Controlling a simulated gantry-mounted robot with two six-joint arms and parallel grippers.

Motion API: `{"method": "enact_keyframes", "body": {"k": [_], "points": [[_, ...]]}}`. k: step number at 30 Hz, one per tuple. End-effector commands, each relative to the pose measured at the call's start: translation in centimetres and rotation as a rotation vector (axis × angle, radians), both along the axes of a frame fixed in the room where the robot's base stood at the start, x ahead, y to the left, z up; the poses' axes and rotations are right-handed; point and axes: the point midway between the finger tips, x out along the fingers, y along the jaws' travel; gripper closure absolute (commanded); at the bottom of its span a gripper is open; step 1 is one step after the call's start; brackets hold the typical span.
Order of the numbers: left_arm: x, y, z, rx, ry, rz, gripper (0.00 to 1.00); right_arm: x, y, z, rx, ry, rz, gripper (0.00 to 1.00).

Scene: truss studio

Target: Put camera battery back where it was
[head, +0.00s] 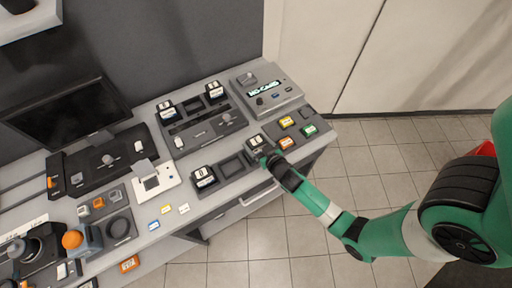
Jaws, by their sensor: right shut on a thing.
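My right gripper (266,157) reaches in from the right to the front edge of the desk and is shut on a small dark block with a pale label, which looks like the camera battery (255,142). The gripper hides part of it, and I cannot tell whether it touches the surface below. A dark holder with an empty square recess (233,166) lies just left of the gripper. A similar dark block with a white label (204,176) sits left of that recess. My left gripper is not in view.
Two more labelled dark blocks stand on the charger-like unit (205,131) behind. A grey device with a lit display (284,103) is at the back right. A card tray with orange, yellow and green cards (309,130) lies right of the gripper. Open floor (375,170) lies right of the desk.

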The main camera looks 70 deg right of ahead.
Motion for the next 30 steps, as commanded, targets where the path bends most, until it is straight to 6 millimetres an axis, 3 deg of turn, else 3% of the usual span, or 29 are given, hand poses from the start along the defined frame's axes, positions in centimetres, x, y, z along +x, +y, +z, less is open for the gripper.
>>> {"method": "enact_keyframes", "body": {"k": [3,9,21,22,24,30], "points": [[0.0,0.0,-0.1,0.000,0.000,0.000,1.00,0.3,-0.3,-0.3,-0.002,-0.003,0.001,1.00],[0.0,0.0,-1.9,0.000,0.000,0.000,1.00,0.4,-0.4,-3.5,-0.001,-0.003,0.002,1.00],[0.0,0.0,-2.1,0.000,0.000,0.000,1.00,0.4,-0.4,-3.9,-0.002,-0.004,0.002,1.00],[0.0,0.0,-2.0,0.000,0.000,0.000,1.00,0.3,-0.4,-3.9,0.000,0.000,0.001,0.09],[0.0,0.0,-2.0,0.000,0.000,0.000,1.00,0.3,-0.4,-3.9,0.001,0.001,0.001,0.00],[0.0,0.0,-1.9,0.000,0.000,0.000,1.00,0.3,-0.4,-3.8,0.001,0.001,0.000,0.00]]}}
